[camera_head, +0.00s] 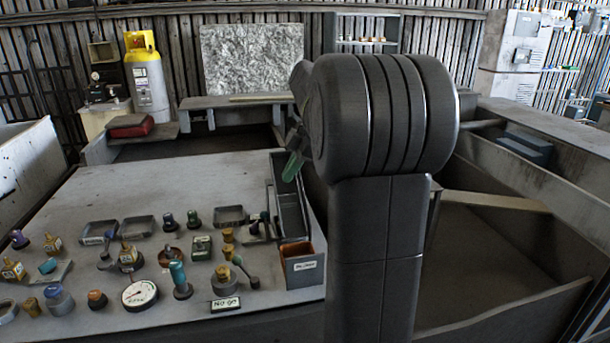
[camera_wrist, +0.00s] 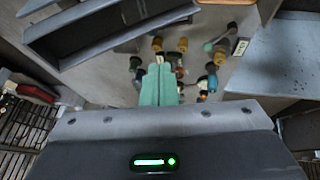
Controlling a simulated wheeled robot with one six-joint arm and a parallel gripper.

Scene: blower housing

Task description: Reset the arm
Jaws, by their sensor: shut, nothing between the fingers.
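My gripper shows in the head view as green fingers (camera_head: 292,165) beside my dark arm, above the right edge of the grey control panel. In the wrist view the two green fingers (camera_wrist: 158,84) are pressed together with nothing between them. They point toward the panel's knobs and levers, apart from them as far as I can see. My dark column and arm fill the middle of the head view and hide what lies behind them.
The grey panel (camera_head: 140,225) carries several knobs, levers and a round dial (camera_head: 139,295). A brown-topped box (camera_head: 300,266) stands at its right edge. A yellow-topped cylinder (camera_head: 148,80) stands at the back left. A walled grey bay (camera_head: 500,255) lies to the right.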

